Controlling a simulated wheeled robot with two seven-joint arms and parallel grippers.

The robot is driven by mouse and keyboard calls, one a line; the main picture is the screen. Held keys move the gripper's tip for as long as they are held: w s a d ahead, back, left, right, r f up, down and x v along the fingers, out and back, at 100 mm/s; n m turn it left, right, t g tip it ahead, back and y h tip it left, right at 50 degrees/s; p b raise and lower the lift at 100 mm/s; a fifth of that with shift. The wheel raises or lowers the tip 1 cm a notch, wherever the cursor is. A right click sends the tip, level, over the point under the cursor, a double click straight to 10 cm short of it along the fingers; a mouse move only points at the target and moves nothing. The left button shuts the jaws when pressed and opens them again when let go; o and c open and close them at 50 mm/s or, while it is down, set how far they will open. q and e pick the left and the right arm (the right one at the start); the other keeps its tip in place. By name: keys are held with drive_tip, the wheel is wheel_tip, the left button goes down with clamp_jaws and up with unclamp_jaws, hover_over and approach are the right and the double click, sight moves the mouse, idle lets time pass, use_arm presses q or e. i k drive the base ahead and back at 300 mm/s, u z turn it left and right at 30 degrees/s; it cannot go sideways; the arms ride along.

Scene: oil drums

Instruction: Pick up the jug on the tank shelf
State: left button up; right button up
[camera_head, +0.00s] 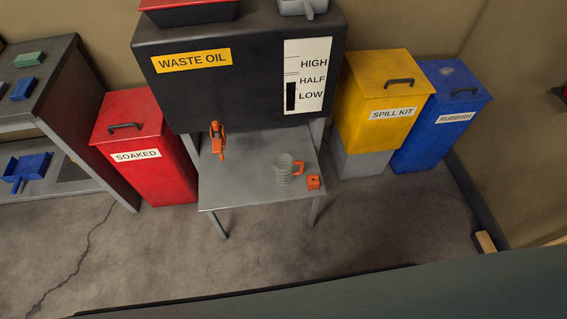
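A grey, see-through ribbed jug (283,169) stands upright on the grey tank shelf (235,190), right of the shelf's middle. It has an orange handle on its right side. An orange tap (217,141) hangs from the front of the black waste oil tank (240,90), up and left of the jug. A small orange block (313,182) sits on the shelf just right of the jug. Neither of my grippers shows in the head view.
A red SOAKED bin (150,155) stands left of the shelf. A yellow SPILL KIT bin (385,95) on a grey base and a blue RUBBISH bin (435,130) stand right. A shelving unit (65,85) is at far left. The floor in front of the shelf is clear.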

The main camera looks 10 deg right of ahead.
sight(284, 164)
drive_tip(key=z, duration=0.4)
drive_tip(key=i, duration=1.1)
drive_tip(key=z, duration=0.75)
